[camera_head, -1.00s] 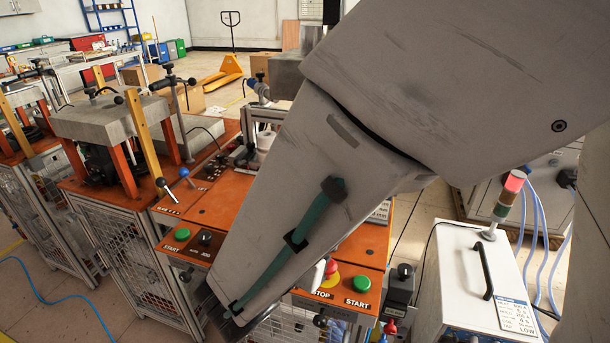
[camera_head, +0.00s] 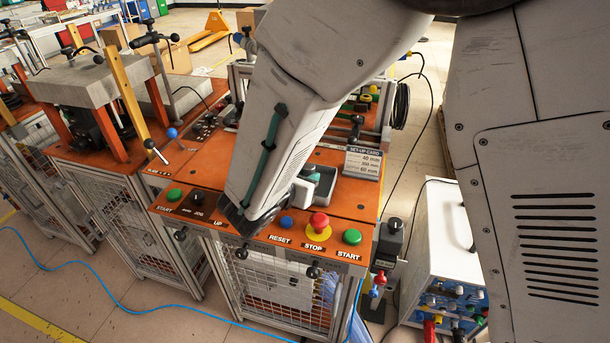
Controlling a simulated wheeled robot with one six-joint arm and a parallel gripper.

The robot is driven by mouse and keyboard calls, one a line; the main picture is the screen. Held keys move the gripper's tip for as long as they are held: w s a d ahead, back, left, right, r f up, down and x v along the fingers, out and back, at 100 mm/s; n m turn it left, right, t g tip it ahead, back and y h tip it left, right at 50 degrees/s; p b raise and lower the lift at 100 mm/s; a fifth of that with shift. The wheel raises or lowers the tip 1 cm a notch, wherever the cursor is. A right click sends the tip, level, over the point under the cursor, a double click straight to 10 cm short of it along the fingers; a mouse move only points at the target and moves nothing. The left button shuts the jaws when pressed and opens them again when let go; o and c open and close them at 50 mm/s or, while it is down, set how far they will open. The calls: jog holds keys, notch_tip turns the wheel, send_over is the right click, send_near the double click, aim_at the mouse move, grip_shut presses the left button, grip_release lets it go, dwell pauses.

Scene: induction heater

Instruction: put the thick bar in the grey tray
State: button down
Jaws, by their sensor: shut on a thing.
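My arm reaches down across the orange-topped machine bench (camera_head: 335,205), and its lower link ends over the front control panel. A small grey and teal part shows just right of that link; I cannot tell what it is. My gripper's fingers are not visible, hidden behind the arm or out of the picture.
The bench front carries a red stop button (camera_head: 319,223) and a green start button (camera_head: 351,237). A set-up card (camera_head: 363,163) stands at right. A press (camera_head: 100,85) stands left, a white power unit (camera_head: 440,250) right. A blue hose (camera_head: 120,300) crosses the floor.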

jog(key=shift+f, duration=0.15)
jog(key=c, duration=1.2)
grip_release()
